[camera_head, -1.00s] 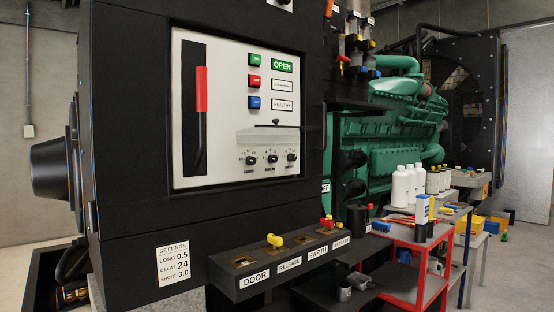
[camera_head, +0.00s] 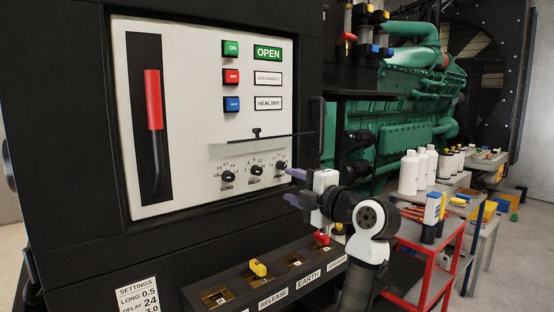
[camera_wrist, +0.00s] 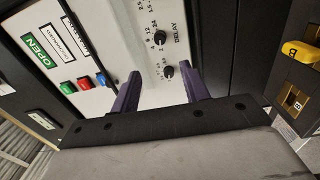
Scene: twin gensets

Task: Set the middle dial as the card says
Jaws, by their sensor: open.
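The middle dial (camera_head: 256,170), a small black knob labelled DELAY, sits between the LONG dial (camera_head: 228,177) and a third dial (camera_head: 281,166) on the white panel. Its pointer is too small to read surely. The settings card (camera_head: 138,297) at lower left shows LONG 0.5, DELAY 24 and 3.0; its lower edge is cut off. My gripper (camera_head: 292,186) is open and empty, right of the dials and apart from them. In the wrist view, my purple fingers (camera_wrist: 162,73) point at the panel, with the DELAY dial (camera_wrist: 159,38) beyond them.
A translucent cover (camera_head: 235,150) with a black knob juts out just above the dials. A red-handled lever (camera_head: 154,100) and coloured buttons (camera_head: 231,77) are on the same panel. A ledge with yellow and red keys (camera_head: 258,268) sticks out below. A red cart (camera_head: 430,245) stands at right.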

